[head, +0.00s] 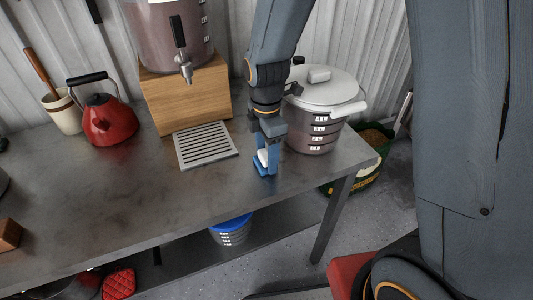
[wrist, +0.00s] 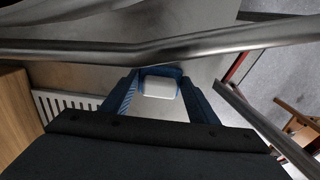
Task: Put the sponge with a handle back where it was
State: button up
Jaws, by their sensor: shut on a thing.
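My gripper (head: 266,165) is over the right part of the metal table, in front of the lidded pot and to the right of the slatted drip tray. Its blue fingers are shut on a small white block, which I take for the sponge with a handle (head: 263,155). In the wrist view the white block (wrist: 159,88) sits between the two blue fingers (wrist: 157,92). Only this pale part shows; its handle cannot be made out. I cannot tell whether it touches the table.
The pot (head: 318,112) with a white lid stands close behind my gripper. The drip tray (head: 205,145) lies before a wooden block (head: 186,95) under a tapped dispenser (head: 165,30). A red kettle (head: 108,120) stands left. The table's (head: 120,200) front middle is clear.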

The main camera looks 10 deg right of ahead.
aim_at(266, 153)
jog(key=shift+f, duration=0.2)
jog(key=o, duration=1.1)
jog(key=shift+r, duration=0.1)
notch_tip(266, 153, up, 12)
jog(key=b, duration=0.2)
jog(key=shift+r+b, duration=0.15)
jog(key=shift+b, duration=0.2)
